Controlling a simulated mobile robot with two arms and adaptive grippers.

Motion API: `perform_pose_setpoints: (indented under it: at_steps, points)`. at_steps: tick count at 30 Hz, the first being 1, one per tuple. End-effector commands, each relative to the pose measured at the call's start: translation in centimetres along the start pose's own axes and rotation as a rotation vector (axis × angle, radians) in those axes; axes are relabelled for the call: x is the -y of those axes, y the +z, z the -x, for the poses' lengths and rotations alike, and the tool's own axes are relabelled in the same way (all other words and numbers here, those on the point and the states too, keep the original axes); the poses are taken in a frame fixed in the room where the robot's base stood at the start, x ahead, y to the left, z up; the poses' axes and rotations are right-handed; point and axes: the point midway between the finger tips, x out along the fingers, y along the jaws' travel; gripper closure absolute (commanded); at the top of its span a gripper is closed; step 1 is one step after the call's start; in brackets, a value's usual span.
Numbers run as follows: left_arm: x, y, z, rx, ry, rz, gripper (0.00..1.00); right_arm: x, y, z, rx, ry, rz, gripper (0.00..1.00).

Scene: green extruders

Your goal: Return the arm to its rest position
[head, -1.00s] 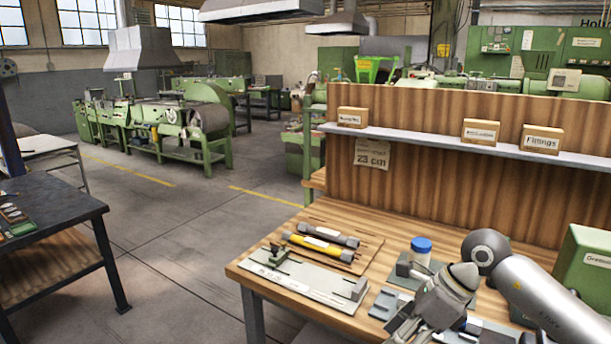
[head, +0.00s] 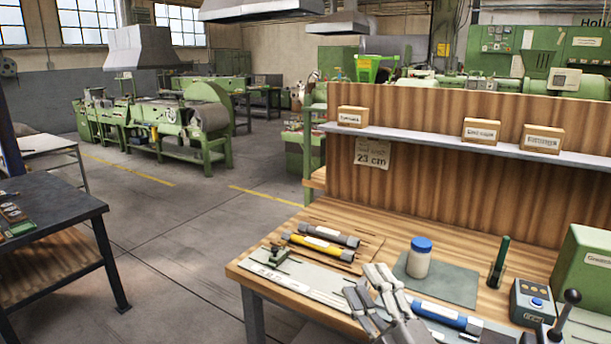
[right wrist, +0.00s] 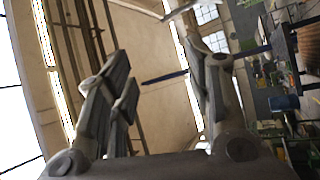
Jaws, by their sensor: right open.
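My right gripper (head: 372,300) is at the bottom of the head view, in front of the wooden workbench (head: 480,228). Its fingers point up and are spread apart with nothing between them. In the right wrist view the fingers (right wrist: 165,95) stand wide apart, with the ceiling and windows of the hall behind them. The right forearm does not show in the head view. My left gripper is not in view.
On the bench are a blue-capped jar (head: 420,258) on a green mat (head: 462,285), grey and yellow tubes (head: 318,243), a blue tube (head: 445,314), a dark green upright cylinder (head: 499,262) and a control box (head: 533,302). A shelf (head: 440,142) holds small boxes. A dark table (head: 55,222) stands left, with free floor between.

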Motion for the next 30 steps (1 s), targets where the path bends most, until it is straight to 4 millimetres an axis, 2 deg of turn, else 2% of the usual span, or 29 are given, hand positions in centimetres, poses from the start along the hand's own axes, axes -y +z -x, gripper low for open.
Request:
perform_pose_setpoints:
  at_steps: [3,5,6,8,9,11,12,16,18,24,26,30]
  points:
    - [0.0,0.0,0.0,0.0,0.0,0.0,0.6,2.7,4.6,3.4,0.262,-0.074,-0.205,0.53]
    - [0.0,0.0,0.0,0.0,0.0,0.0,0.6,4.4,6.6,5.7,0.394,-0.117,-0.302,0.53]
    - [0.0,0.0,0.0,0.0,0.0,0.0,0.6,5.7,7.8,7.4,0.483,-0.151,-0.366,0.53]
    - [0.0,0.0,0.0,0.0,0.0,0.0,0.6,7.7,9.3,10.3,0.614,-0.205,-0.457,0.53]
    - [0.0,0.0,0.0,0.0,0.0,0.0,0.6,9.1,10.0,12.4,0.703,-0.243,-0.517,0.53]
    - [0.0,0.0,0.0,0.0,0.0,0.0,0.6,11.1,10.7,15.8,0.831,-0.304,-0.601,0.53]
    - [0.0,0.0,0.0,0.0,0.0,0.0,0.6,12.4,10.9,18.2,0.915,-0.347,-0.653,0.53]
    - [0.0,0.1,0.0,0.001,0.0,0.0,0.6,15.6,10.2,25.2,1.149,-0.479,-0.794,0.53]
    - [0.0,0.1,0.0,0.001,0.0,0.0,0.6,16.7,9.3,28.5,1.252,-0.543,-0.851,0.53]
    - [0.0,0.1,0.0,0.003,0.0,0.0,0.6,18.5,6.1,36.4,1.497,-0.713,-0.974,0.53]
    - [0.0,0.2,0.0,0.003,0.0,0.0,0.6,18.7,4.9,38.5,1.561,-0.763,-1.005,0.53]
    - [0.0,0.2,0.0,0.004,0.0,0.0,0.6,22.1,6.6,38.6,1.567,-0.771,-0.996,0.53]
